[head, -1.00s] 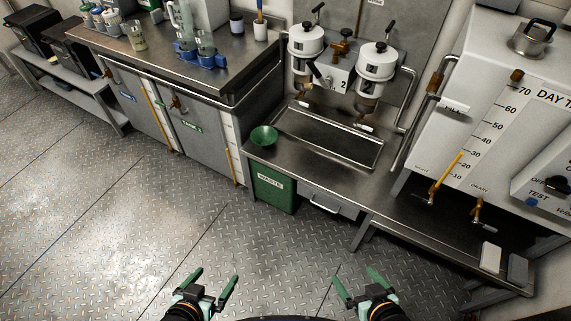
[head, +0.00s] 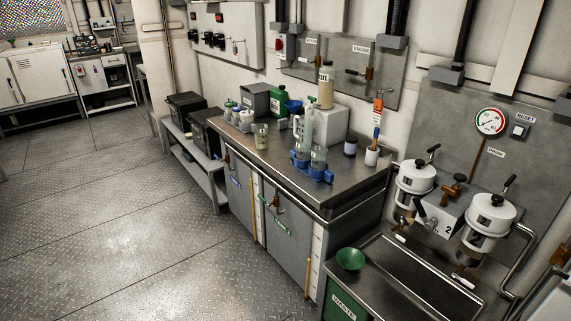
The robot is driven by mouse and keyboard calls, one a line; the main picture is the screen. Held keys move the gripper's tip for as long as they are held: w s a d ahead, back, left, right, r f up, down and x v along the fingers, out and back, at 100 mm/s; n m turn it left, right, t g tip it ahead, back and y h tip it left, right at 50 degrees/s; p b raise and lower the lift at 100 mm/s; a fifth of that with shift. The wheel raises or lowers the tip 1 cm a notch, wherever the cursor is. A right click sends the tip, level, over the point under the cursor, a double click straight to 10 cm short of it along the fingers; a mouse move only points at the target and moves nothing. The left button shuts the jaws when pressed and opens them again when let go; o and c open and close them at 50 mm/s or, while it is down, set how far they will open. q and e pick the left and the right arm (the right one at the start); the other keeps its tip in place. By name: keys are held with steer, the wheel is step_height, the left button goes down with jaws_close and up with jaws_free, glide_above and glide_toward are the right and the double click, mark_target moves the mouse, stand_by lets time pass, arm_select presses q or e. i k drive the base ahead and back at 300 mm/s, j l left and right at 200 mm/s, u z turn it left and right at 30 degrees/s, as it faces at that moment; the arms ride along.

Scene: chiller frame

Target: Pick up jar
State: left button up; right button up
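A small clear glass jar (head: 261,136) with pale yellowish contents stands upright on the left part of the steel counter (head: 262,168). Other jar-like containers share this counter: several white ones with coloured lids (head: 240,118) at its back left, and a dark-lidded one (head: 351,146) at the right. A tall bottle with tan contents (head: 326,88) stands on a pale box. I cannot tell from the picture which container the task means. Neither of my grippers is in view, and nothing is seen held.
A blue rack with clear glassware (head: 312,168), a green can (head: 278,102) and a white cup (head: 371,155) crowd the counter. The floor (head: 130,225) at left is clear.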

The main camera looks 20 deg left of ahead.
mark_target(261, 130)
steer(key=i+j, duration=0.35)
steer(key=i+j+z, duration=0.1)
steer(key=i+j, duration=0.2)
steer(key=j, duration=0.25)
steer(key=i+j, duration=0.35)
steer(key=j, duration=0.15)
steer(key=i+j+z, duration=0.1)
steer(key=i+j, duration=0.2)
steer(key=j, duration=0.15)
